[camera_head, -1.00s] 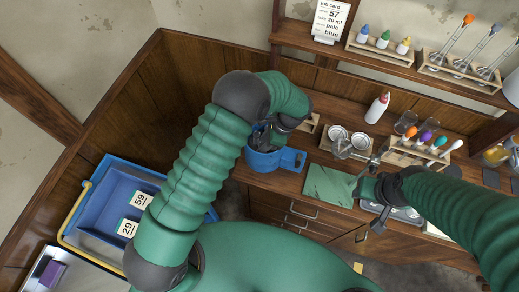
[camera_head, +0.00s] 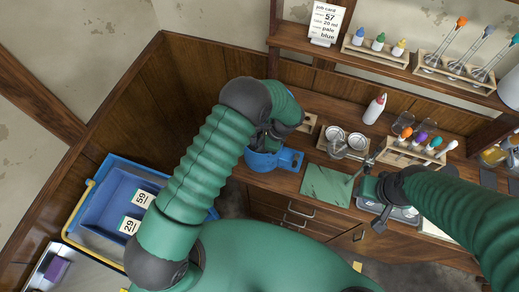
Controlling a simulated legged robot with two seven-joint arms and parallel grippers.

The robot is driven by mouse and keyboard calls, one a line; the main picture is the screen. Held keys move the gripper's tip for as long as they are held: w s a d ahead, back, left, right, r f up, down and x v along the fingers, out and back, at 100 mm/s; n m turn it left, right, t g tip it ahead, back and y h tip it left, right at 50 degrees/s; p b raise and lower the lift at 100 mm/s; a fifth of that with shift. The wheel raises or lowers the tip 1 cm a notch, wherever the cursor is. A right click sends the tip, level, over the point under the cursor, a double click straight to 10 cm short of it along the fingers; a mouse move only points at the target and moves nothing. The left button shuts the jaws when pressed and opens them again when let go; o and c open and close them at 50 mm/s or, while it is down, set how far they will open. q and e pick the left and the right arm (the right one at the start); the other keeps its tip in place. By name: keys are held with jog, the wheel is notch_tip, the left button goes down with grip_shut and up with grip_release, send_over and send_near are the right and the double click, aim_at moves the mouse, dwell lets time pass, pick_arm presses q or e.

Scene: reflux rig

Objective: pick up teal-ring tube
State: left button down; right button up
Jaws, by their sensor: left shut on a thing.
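A teal-topped piece (camera_head: 433,144) stands in the wooden rack (camera_head: 400,160) on the counter at the right, between a purple-topped and a white-topped one. It is too small to make out a ring. My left gripper (camera_head: 266,138) is at the blue jug (camera_head: 262,160), shut at its rim; the arm and wrist hide most of the fingers. My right gripper (camera_head: 366,180) is near the right edge of the green mat (camera_head: 326,186), to the left of and in front of the rack. Its fingers are too small and dark to tell if they are open.
A wooden holder with metal cups (camera_head: 335,134) and a white bottle (camera_head: 375,108) stand behind the mat. The shelf above holds dropper bottles (camera_head: 378,42), a glassware rack (camera_head: 456,72) and a job card (camera_head: 325,22). Blue trays (camera_head: 104,205) lie at the left.

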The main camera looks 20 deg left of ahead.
pick_arm(q)
notch_tip(320, 180, up, 9)
jog(key=b, duration=0.3)
jog(key=shift+a+r, duration=0.1)
jog(key=shift+a, duration=0.05)
jog(key=shift+r, duration=0.4)
notch_tip(320, 180, up, 16)
jog(key=p, duration=1.3)
